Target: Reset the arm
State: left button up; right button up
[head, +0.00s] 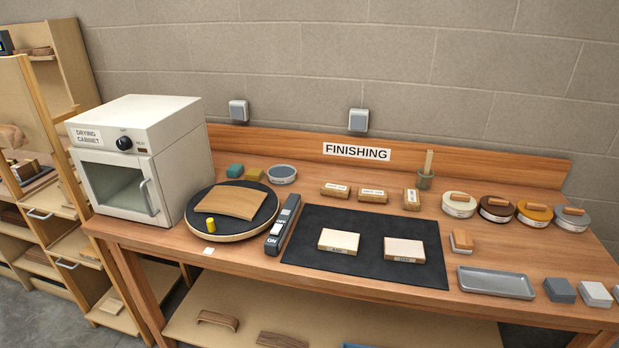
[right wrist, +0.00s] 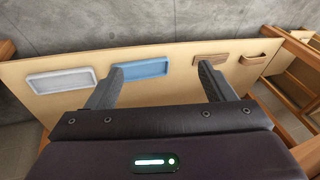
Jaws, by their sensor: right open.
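My right gripper (right wrist: 160,80) shows only in the right wrist view. Its two dark fingers are spread apart with nothing between them. Beyond the fingertips lies a light wooden shelf board (right wrist: 190,62). Neither arm shows in the head view, and my left gripper is in no view. Two light wooden blocks, a left one (head: 338,241) and a right one (head: 404,250), rest on the black mat (head: 345,271).
The drying cabinet (head: 150,158), door shut, stands at the bench's left end. The lower shelf (head: 390,330) holds wooden pieces. A grey tray (right wrist: 60,83) and blue tray (right wrist: 140,70) show in the wrist view.

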jog(key=s+a+f+n+b, duration=0.1)
jog(key=s+a+f+b, duration=0.15)
jog(key=s+f, duration=1.3)
jog(key=s+f+n+g+h, duration=0.1)
jog(key=s+f, duration=0.2)
jog(key=s, duration=0.6)
jog(key=s+f+n+h+b, duration=0.1)
jog(key=s+f, duration=0.3)
jog(key=s, duration=0.6)
jog(key=shift+s+a+g+h, duration=0.2)
jog(key=shift+a+g+h, duration=0.15)
jog(key=shift+g+h, duration=0.05)
jog(key=shift+f, duration=0.1)
